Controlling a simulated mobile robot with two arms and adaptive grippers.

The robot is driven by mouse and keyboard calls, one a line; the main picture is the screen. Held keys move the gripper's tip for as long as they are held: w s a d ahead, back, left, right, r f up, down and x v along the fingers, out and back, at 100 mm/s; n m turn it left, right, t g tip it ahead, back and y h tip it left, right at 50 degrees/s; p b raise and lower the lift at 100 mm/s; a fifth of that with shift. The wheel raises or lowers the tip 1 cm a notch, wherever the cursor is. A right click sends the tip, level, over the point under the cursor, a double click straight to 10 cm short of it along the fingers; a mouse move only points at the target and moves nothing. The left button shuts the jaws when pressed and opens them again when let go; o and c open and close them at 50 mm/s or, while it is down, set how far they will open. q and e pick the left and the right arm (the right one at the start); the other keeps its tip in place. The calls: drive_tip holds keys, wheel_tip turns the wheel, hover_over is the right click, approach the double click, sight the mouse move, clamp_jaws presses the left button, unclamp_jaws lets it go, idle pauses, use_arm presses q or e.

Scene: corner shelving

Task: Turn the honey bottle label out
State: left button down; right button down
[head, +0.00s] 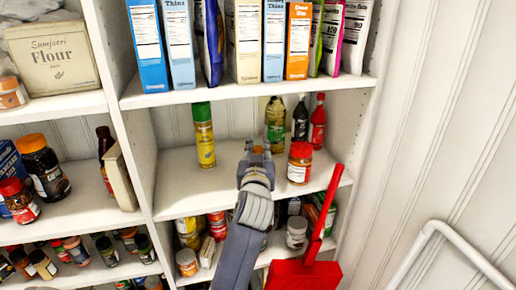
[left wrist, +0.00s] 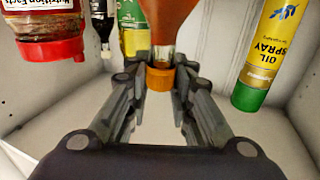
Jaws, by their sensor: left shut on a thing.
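The honey bottle (left wrist: 173,22) is amber with an orange cap (left wrist: 159,77) and appears upside down in the left wrist view. My left gripper (left wrist: 158,85) is shut on it around the cap and neck, one finger on each side. I see no label on the part of the bottle that shows. In the head view my left gripper (head: 257,150) is over the middle shelf (head: 222,182) and hides most of the bottle. I cannot tell whether the bottle touches the shelf. My right gripper is not in view.
A yellow oil spray can (head: 204,135) stands left of the gripper and a red-lidded jar (head: 299,163) close on its right. Several bottles, one green-labelled (head: 275,124), stand behind. Boxes (head: 247,40) fill the shelf above. A red dustpan (head: 303,272) is at lower right.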

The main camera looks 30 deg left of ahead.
use_arm(q)
drive_tip(key=shift+f+m+t+h+p, duration=0.3)
drive_tip(key=shift+m+h+p, duration=0.2)
drive_tip(key=shift+h+p, duration=0.35)
drive_tip(key=shift+m+t+h+p, duration=0.3)
drive_tip(key=shift+m+h+p, duration=0.15)
drive_tip(key=shift+p, duration=0.1)
drive_tip(key=shift+f, duration=0.1)
drive_tip(key=c, duration=1.4)
unclamp_jaws()
drive_tip(key=shift+o, duration=0.4)
drive_tip(key=shift+w+a, duration=0.1)
drive_tip(key=shift+a, duration=0.05)
drive_tip(key=shift+r, duration=0.2)
drive_tip(key=v, duration=1.2)
